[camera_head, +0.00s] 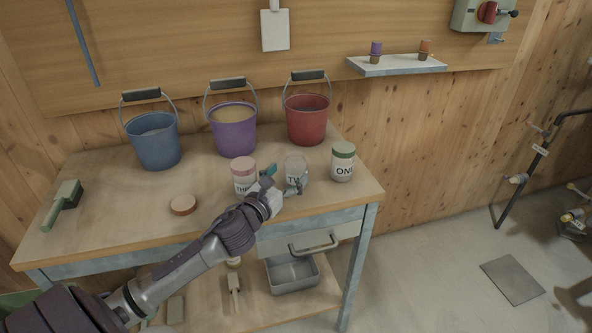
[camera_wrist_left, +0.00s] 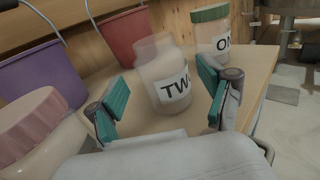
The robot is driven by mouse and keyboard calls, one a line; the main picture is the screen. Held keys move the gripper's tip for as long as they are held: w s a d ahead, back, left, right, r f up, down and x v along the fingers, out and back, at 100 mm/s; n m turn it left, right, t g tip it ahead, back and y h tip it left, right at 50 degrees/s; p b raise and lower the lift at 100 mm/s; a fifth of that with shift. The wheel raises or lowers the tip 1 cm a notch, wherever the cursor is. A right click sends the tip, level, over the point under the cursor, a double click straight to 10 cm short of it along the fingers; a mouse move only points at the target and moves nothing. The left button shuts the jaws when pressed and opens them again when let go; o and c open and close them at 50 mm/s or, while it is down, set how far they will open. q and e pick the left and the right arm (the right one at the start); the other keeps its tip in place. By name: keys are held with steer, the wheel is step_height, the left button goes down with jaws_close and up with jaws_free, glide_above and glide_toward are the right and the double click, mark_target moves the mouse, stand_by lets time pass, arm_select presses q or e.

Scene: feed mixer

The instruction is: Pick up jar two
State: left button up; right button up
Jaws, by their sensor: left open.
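Jar two (camera_head: 296,170) is a clear, lidless jar with a label reading TWO. It stands on the wooden workbench (camera_head: 120,205) between jar three (camera_head: 243,172), with a pink lid, and jar one (camera_head: 343,163), with a green lid. My left gripper (camera_head: 284,182) is at the front of jar two. In the left wrist view, jar two (camera_wrist_left: 165,80) shows between the teal finger pads of my open left gripper (camera_wrist_left: 162,102), with gaps visible on both sides. My right gripper is not in view.
Blue (camera_head: 153,140), purple (camera_head: 233,128) and red (camera_head: 306,118) buckets stand behind the jars. A round wooden lid (camera_head: 184,205) and a green brush (camera_head: 63,203) lie to the left. A metal bin (camera_head: 292,273) sits below the drawer.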

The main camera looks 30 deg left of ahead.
arm_select(q)
steer(key=shift+w, duration=1.15)
steer(key=w, duration=0.3)
steer(key=shift+w+a, duration=0.2)
steer(key=shift+w, duration=0.45)
steer(key=shift+f, duration=0.1)
steer(key=c, duration=1.1)
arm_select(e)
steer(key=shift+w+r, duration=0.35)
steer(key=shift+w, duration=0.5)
